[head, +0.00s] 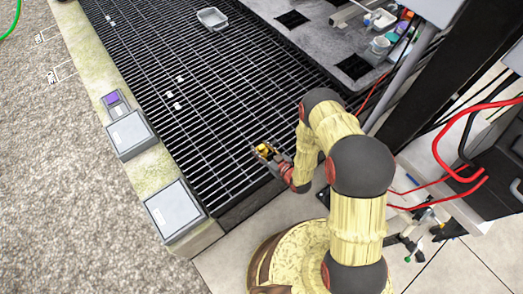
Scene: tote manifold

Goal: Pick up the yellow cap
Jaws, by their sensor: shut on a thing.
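The yellow cap (264,148) is a small yellow piece between the fingers of my gripper (267,152). My gripper is shut on it over the near right part of the dark metal grating (215,140). The fingers hide part of the cap. I cannot tell how far above the grating the cap is.
A clear tray (212,18) lies on the grating at the back, and small white pieces (176,95) lie mid-grating. Grey boxes (175,208) sit on the left ledge. A grey bench (330,40) with cups stands at the back right. Red cables (445,165) hang at the right.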

